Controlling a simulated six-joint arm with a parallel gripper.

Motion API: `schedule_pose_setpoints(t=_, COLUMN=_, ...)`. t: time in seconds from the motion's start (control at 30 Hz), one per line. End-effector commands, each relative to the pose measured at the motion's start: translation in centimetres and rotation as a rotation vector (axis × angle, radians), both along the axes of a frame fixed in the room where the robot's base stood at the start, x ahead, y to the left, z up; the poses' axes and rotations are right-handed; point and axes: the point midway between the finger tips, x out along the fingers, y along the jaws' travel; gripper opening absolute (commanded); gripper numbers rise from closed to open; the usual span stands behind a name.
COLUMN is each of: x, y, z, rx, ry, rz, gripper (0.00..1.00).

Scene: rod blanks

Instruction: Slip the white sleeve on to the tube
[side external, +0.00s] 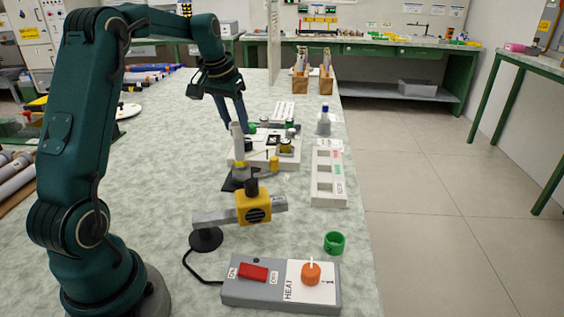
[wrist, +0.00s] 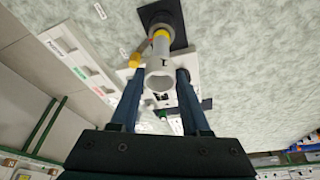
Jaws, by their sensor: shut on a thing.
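The white sleeve (wrist: 159,62) is a pale open-ended cylinder between my gripper's fingertips (wrist: 160,80). In the side view the sleeve (side external: 237,138) stands nearly upright, slightly tilted, beside my blue fingers (side external: 240,117). My gripper is shut on it. Below and in line with it is a grey upright stand (side external: 240,173) on a black plate (side external: 230,184). A yellow band (wrist: 161,33) shows between the sleeve and the stand in the wrist view. The tube itself is mostly hidden; I cannot tell how far the sleeve is around it.
A white board (side external: 287,163) with several jars lies just behind the stand. A yellow clamp block (side external: 253,206) on a grey bar is in front. A slotted white tray (side external: 328,190), a green ring (side external: 334,243) and a heat control box (side external: 282,284) lie right and front.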

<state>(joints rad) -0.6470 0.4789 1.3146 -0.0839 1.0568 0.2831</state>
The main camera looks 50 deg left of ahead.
Motion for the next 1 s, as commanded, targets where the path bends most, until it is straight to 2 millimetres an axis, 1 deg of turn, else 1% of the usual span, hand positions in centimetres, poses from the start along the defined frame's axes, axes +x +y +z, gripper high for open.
schedule_pose_setpoints(t=0.53, x=-0.01, y=0.00, z=-0.15, rx=0.000, ry=0.001, rz=0.000, gripper=0.00)
schedule_pose_setpoints(t=1.0, x=-0.01, y=-0.01, z=-0.89, rx=0.000, ry=0.001, rz=0.000, gripper=0.00)
